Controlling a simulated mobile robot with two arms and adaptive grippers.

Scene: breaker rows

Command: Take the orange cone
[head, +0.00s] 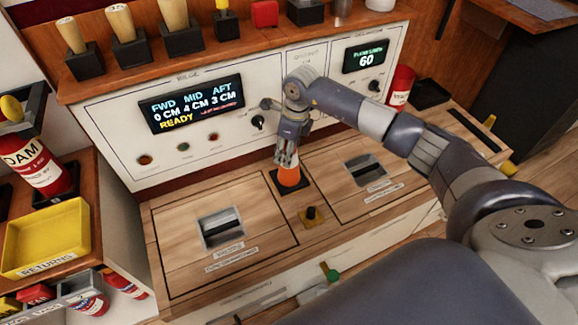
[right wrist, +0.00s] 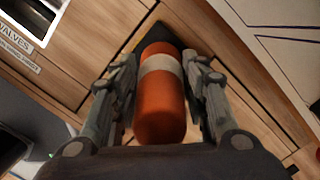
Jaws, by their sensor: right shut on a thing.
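The orange cone (head: 289,176) stands on a dark square pad (head: 305,190) on the wooden counter, between two hatches with recessed pulls. In the right wrist view the cone (right wrist: 160,105) fills the space between the fingers and shows a pale band around it. My right gripper (head: 287,160) comes down on it from above, with one finger on each side, and is shut on it. The fingers hide part of the cone's upper end in the head view. My left gripper is not in view.
A panel with a lit display (head: 192,103) rises behind the counter. A small black knob (head: 311,214) stands just in front of the cone. A yellow returns tray (head: 46,237) and a red extinguisher (head: 35,165) are at the left. Wooden-handled items (head: 122,25) line the shelf above.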

